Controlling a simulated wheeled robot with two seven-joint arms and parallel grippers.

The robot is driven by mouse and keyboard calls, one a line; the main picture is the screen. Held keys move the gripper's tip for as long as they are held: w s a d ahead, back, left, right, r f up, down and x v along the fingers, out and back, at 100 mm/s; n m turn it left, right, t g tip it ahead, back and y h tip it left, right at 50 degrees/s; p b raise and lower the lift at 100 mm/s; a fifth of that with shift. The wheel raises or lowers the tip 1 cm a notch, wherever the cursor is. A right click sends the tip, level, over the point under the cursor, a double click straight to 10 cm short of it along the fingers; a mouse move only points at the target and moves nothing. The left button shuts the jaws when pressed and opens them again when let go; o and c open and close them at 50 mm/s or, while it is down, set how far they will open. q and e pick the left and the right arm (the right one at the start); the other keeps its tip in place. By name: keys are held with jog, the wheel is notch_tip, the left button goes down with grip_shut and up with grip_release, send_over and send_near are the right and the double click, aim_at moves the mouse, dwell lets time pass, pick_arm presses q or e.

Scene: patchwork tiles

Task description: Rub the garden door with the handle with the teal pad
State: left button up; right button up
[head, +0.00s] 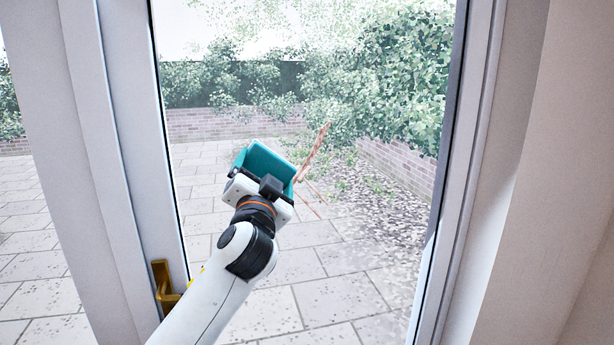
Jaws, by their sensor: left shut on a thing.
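The garden door (130,170) has a white frame around a large glass pane. Its brass-coloured handle (161,289) sits low on the left part of the frame, partly hidden by my left arm. My left gripper (270,175) is in front of the glass, left of the pane's middle, shut on the teal pad (264,159). The pad's upper part shows beyond the gripper. I cannot tell whether the pad touches the glass. My right gripper is not in view.
A pale wall (560,180) stands to the right of the door frame. Through the glass I see paving, a low brick wall (215,123) and green bushes outside. A thin orange-brown streak shows on the pane just right of the pad; I cannot tell what it is.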

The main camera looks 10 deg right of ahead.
aim_at(279, 159)
pick_arm(q)
jog(key=a+r+p, duration=0.2)
jog(key=a+p, duration=0.1)
jog(key=shift+s+r, duration=0.15)
jog(key=shift+r, duration=0.25)
jog(key=shift+d, duration=1.15)
jog(key=shift+d+b, duration=0.45)
jog(key=shift+d, duration=0.65)
jog(key=shift+w+d, duration=0.2)
jog(key=shift+d, duration=0.4)
jog(key=shift+w+d+f+b, duration=0.1)
jog(key=shift+d+b, duration=0.45)
jog(key=shift+d, duration=0.9)
jog(key=shift+w+d+b, duration=0.1)
jog(key=shift+d+b, duration=0.4)
jog(key=shift+d, duration=1.25)
jog(key=shift+s+d+r, duration=0.2)
jog(key=shift+a, duration=0.45)
jog(key=shift+w+a+f+p, duration=0.1)
jog(key=shift+a+p, duration=0.25)
jog(key=shift+a, duration=1.15)
